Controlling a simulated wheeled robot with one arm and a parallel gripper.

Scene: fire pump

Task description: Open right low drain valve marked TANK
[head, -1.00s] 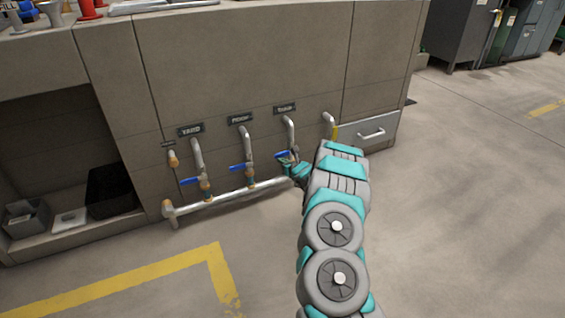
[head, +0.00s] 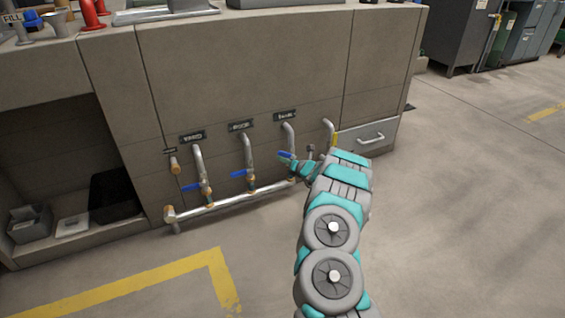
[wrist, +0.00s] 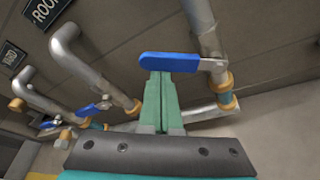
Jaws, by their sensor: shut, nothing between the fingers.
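The right low drain valve is on the pipe (head: 290,138) under the right-hand label (head: 285,115), which is too blurred to read surely. Its blue lever (head: 285,155) sticks out to the left. In the wrist view the blue lever (wrist: 170,63) lies crosswise, left of the brass fittings (wrist: 222,82) on its pipe. My gripper (head: 291,162) is at this lever. In the wrist view my gripper (wrist: 159,78) is shut, its fingertips at the lever's underside near the free end, with nothing between them. I cannot tell whether they touch. The fingertips are partly hidden behind the lever.
Two similar valves with blue levers (head: 191,187) (head: 239,173) stand to the left, on one horizontal pipe (head: 220,203). A short pipe (head: 329,128) and a drawer (head: 368,134) are to the right. The floor in front is clear.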

